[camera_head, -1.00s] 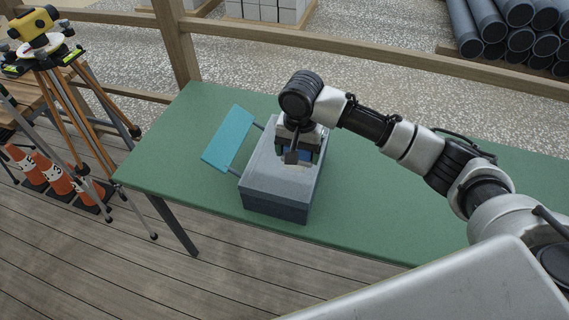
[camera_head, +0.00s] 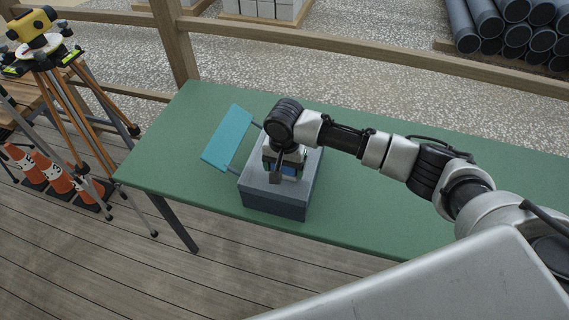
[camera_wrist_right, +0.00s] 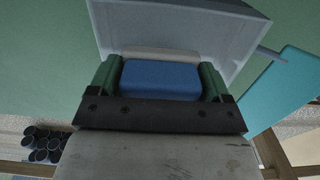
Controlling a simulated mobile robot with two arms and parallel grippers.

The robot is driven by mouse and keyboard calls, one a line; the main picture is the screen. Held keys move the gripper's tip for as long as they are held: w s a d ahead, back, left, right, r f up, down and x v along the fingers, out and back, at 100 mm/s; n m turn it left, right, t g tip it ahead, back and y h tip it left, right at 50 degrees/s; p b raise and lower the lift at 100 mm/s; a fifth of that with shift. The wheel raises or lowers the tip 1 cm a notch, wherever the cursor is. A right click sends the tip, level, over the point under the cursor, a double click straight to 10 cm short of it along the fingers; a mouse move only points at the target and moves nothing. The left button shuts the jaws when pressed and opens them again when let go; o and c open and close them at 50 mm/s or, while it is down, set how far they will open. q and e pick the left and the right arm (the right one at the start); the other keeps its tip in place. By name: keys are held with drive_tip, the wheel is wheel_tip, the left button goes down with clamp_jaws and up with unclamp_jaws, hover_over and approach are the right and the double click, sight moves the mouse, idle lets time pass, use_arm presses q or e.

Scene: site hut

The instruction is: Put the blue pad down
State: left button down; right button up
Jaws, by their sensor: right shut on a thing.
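The blue pad (camera_wrist_right: 160,80) is between the two green fingers of my right gripper (camera_wrist_right: 160,84) in the right wrist view. The gripper is shut on it. In the head view my right gripper (camera_head: 284,176) is over the grey box (camera_head: 272,200) on the green table, and a little of the blue pad (camera_head: 290,171) shows at its fingers. A pale edge lies along the pad's far side in the wrist view. I cannot tell whether the pad touches the box. My left gripper is not in view.
A teal panel (camera_head: 228,137) sticks out from the box's left side on thin arms. The green table (camera_head: 380,215) is clear to the right of the box. A wooden rail (camera_head: 400,60) runs behind it. A survey tripod (camera_head: 62,100) and orange cones (camera_head: 58,180) stand at left.

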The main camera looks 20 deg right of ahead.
drive_tip(key=shift+f, duration=0.4)
drive_tip(key=o, duration=0.9)
drive_tip(key=shift+r, duration=0.1)
drive_tip(key=shift+r, duration=0.3)
wheel_tip(320, 180, up, 12)
drive_tip(key=b, duration=0.2)
drive_tip(key=shift+r, duration=0.25)
